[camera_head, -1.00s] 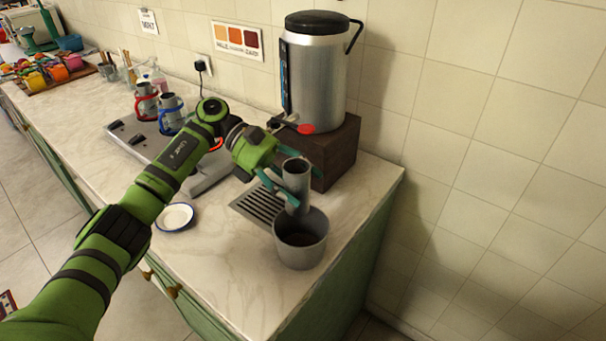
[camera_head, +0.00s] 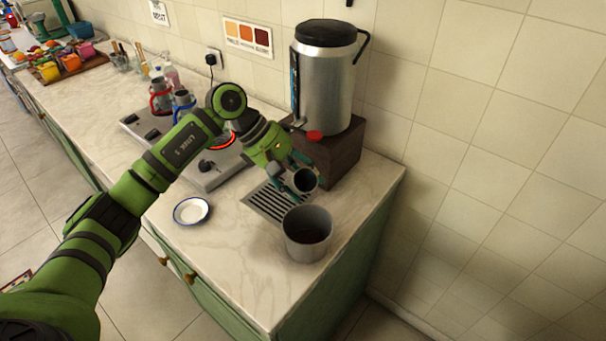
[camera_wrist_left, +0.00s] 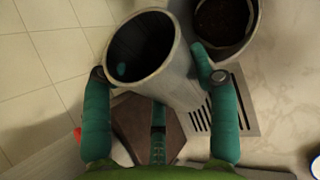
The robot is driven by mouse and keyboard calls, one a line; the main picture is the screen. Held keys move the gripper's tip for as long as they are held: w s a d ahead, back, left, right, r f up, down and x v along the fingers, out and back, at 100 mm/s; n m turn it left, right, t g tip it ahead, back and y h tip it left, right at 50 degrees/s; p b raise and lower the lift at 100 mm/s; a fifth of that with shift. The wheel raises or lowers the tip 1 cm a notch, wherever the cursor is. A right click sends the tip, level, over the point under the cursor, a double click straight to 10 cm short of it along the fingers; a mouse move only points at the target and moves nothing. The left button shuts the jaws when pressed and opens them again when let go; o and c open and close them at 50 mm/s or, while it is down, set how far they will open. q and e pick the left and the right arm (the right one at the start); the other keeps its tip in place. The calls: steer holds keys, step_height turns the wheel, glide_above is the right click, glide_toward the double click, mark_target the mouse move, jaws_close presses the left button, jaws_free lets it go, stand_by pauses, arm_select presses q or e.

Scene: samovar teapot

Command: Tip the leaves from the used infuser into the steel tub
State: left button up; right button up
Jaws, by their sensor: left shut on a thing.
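The used infuser (camera_head: 304,181), a grey metal cylinder, is held in my left gripper (camera_head: 300,178). It is tilted, its round mouth facing the head camera, just behind and above the steel tub (camera_head: 307,247). My right gripper is not in view.
A large urn (camera_head: 325,85) stands on a dark wooden block (camera_head: 338,155) behind the infuser. A slotted drain grate (camera_head: 268,203) lies left of the tub. A hob (camera_head: 200,165) with a glowing ring and a white saucer (camera_head: 191,211) are further left. The counter's right edge is near the tub.

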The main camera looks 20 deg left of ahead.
arm_select(q)
steer(key=shift+r+m+t+y+p, duration=0.4)
steer(key=shift+r+t+y+p, duration=0.3)
steer(key=shift+r+t+y, duration=0.15)
steer(key=shift+w+a+t+y+b, duration=0.15)
steer(key=shift+t+y+b, duration=0.15)
steer(key=shift+t+y, duration=0.15)
steer(key=shift+r+m+b, duration=0.15)
steer(key=shift+m+b, duration=0.15)
steer(key=shift+b, duration=0.25)
steer(key=r+m+t+y+b, duration=0.1)
steer(key=t+y+b, duration=0.1)
steer(key=b, duration=0.1)
steer(key=shift+r, duration=0.15)
steer(key=shift+s+d+r+m+t+y+b, duration=0.15)
steer(key=shift+r+t+y+b, duration=0.2)
steer(key=shift+t+b, duration=0.25)
steer(key=shift+s+d+r+m+t+y+b, duration=0.15)
steer(key=shift+r+t+y+b, duration=0.2)
steer(key=shift+b, duration=0.4)
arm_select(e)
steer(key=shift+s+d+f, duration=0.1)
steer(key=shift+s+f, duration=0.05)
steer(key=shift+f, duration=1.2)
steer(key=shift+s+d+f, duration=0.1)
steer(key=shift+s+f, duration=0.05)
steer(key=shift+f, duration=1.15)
